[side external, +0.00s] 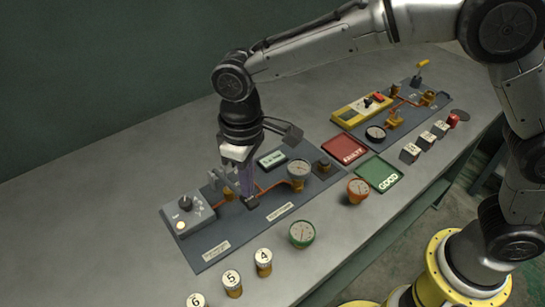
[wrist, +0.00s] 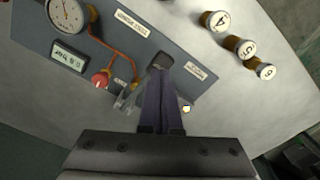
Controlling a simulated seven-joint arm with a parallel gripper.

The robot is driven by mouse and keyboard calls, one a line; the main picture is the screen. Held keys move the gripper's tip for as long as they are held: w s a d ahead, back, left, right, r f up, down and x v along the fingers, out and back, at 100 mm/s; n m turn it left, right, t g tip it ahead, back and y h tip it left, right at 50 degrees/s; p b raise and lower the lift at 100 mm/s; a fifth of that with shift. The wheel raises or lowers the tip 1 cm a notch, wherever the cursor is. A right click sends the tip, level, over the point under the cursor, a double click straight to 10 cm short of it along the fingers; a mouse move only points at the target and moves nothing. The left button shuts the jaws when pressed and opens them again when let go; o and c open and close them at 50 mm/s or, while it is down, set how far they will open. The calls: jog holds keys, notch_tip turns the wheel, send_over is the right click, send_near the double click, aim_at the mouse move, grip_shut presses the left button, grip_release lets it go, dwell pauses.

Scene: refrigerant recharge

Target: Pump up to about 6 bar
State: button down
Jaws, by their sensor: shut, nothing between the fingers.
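My gripper (side external: 247,196) is shut and empty, pointing down over the dark grey panel (side external: 207,246) in the side view. In the wrist view its purple-grey fingers (wrist: 161,85) reach to a small black block (wrist: 160,61) on the panel; I cannot tell whether they touch it. A round dial gauge (side external: 299,169) stands on the panel, joined to an orange pipe; it is cut off at the top in the wrist view (wrist: 66,13). Its needle is too small to read. A digital display (side external: 272,159) sits behind; its digits are unclear. A red knob (wrist: 100,80) is on the pipe.
A grey control box (side external: 187,212) with a black knob stands at the panel's left end. Numbered brass canisters (side external: 263,262) and a green gauge (side external: 302,234) stand in front. Red (side external: 345,147) and green (side external: 397,171) trays and an orange gauge (side external: 358,190) lie right.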

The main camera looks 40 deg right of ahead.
dwell(0.3)
jog(key=shift+f, duration=1.35)
jog(key=shift+r, duration=1.35)
jog(key=shift+r, duration=2.5)
